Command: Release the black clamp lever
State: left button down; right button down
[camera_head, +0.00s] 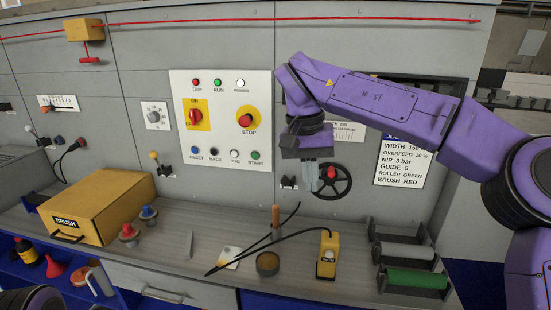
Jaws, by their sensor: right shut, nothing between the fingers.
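My right gripper (312,184) points down in front of the grey machine panel, its pale fingers together and nothing seen between them. It is just left of a black handwheel (347,181) with a red centre, and covers part of the view there. A small black fitting (288,183) is on the panel just left of the fingertips; it may be the black clamp lever, but it is too small to be sure. I cannot tell whether the gripper touches it. My left gripper is not in view.
A control board (222,125) with buttons is left of the arm. Below, the bench (200,262) holds a yellow BRUSH box (100,205), a yellow handset (327,255) with a black cable, a round dark tin (267,264) and a rack of rollers (408,258). A yellow-knobbed lever (160,166) is on the panel.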

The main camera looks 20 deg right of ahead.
aim_at(284, 181)
jog(key=i, duration=1.05)
